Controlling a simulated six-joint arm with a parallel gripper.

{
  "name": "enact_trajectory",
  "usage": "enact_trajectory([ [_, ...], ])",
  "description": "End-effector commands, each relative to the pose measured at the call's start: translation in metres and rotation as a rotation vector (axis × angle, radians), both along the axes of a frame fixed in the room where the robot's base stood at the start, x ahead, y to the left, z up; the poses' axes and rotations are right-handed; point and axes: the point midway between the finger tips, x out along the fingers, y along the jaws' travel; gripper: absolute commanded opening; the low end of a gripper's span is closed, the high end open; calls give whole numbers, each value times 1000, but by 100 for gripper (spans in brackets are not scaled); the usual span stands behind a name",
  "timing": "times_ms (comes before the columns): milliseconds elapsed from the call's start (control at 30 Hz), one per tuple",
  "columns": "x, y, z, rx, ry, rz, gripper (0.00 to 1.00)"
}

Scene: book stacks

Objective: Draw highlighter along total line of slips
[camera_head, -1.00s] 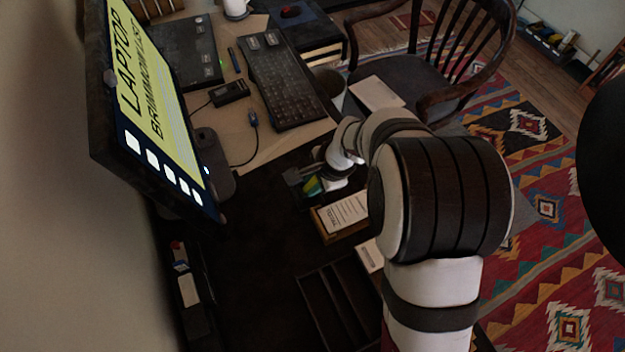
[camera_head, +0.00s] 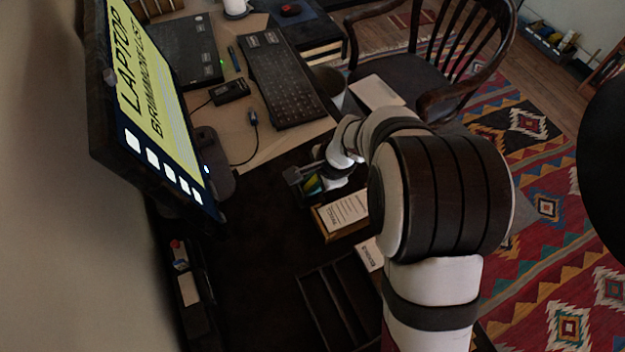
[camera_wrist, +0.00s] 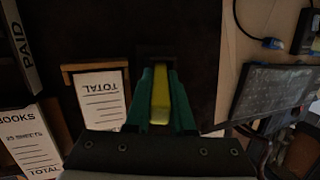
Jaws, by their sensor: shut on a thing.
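My gripper (camera_wrist: 161,80) has green fingers and is shut on a yellow highlighter (camera_wrist: 160,98) in the wrist view. The highlighter lies between the fingers, and a dark square holder (camera_wrist: 155,54) shows just past its far end; I cannot tell whether they touch. In the head view my gripper (camera_head: 314,184) is low over the dark desk, partly hidden by my wrist. A white slip marked TOTAL (camera_wrist: 101,98) rests on a wooden tray (camera_wrist: 68,76), left of my gripper. The slip (camera_head: 346,212) also shows in the head view. Another slip marked TOTAL (camera_wrist: 32,148) is at the lower left.
A box marked PAID (camera_wrist: 20,40) stands at the upper left in the wrist view. An empty slotted dark tray (camera_head: 335,300) is in front.

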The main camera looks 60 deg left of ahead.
Motion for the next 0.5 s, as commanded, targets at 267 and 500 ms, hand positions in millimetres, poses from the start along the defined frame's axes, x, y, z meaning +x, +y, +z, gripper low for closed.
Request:
enact_trajectory([
  [267,0,1,32,3,0,0,0],
  [500,0,1,59,4,0,0,0],
])
